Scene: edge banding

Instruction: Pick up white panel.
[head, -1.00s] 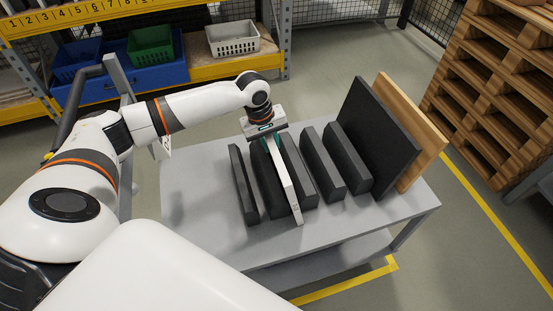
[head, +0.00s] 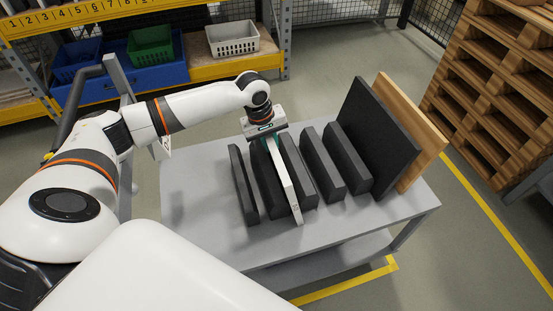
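The white panel (head: 290,195) is a thin upright board between dark grey blocks on the grey cart. Its near edge faces me and its lower end is near the cart top. My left gripper (head: 268,140) comes down from above at the panel's far upper end. Its fingers straddle or touch that end, but they are small and partly hidden, so I cannot tell whether they are closed on it. My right gripper is not in view.
Dark grey blocks (head: 243,186) flank the panel closely on both sides. A large black panel (head: 375,140) and a wooden panel (head: 424,150) stand at the right. The grey cart top (head: 200,180) is bare at left. Pallets (head: 490,90) and a bin shelf (head: 200,70) stand behind.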

